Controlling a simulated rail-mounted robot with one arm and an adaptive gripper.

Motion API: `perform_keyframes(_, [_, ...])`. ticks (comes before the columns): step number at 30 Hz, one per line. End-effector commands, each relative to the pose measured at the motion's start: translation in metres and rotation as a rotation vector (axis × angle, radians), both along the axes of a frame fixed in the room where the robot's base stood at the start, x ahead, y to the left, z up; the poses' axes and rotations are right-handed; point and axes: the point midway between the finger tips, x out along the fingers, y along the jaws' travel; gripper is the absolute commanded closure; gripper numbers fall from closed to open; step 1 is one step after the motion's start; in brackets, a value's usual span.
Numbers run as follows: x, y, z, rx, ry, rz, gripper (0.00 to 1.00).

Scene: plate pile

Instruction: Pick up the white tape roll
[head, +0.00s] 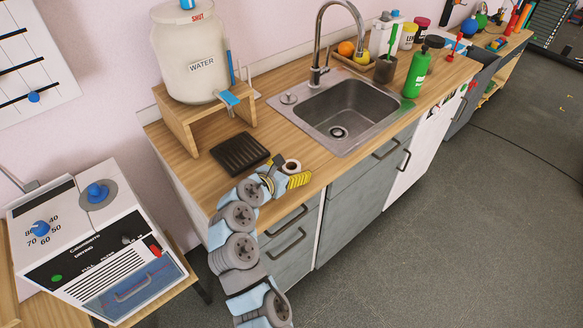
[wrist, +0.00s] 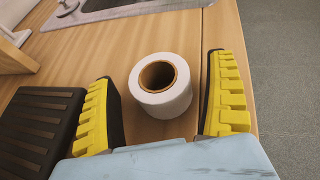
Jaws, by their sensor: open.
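The white tape roll (wrist: 163,100) stands on the wooden counter with its brown core hole facing up. In the head view it shows as a small white ring (head: 292,166) near the counter's front edge, beside my gripper (head: 284,182). In the wrist view the yellow-padded fingers of my gripper (wrist: 163,108) are open. One finger is to the left of the roll and one to the right, with visible gaps on both sides. Nothing is held.
A black ribbed tray (head: 240,153) lies just left of the roll; it also shows in the wrist view (wrist: 35,125). The sink (head: 345,108) is behind and to the right. A wooden stand (head: 190,122) holds a water container (head: 190,55). The counter's front edge is close.

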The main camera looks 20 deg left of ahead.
Motion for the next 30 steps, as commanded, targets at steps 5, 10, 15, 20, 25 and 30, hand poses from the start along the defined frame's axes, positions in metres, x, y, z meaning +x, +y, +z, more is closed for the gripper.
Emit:
perform_keyframes(5, [0.0029, -0.0011, -0.0023, -0.001, 0.001, -0.001, 0.13])
perform_keyframes(10, [0.0026, -0.0011, -0.0022, -0.001, 0.001, -0.001, 0.29])
perform_keyframes(15, [0.0025, -0.0011, -0.0022, -0.001, 0.001, -0.001, 0.78])
perform_keyframes(20, [0.0025, -0.0011, -0.0021, -0.001, 0.001, -0.001, 0.81])
perform_keyframes(25, [0.0025, -0.0011, -0.0016, 0.000, 0.001, -0.001, 0.82])
perform_keyframes(30, [0.0025, -0.0006, 0.0073, 0.002, -0.001, -0.001, 0.82])
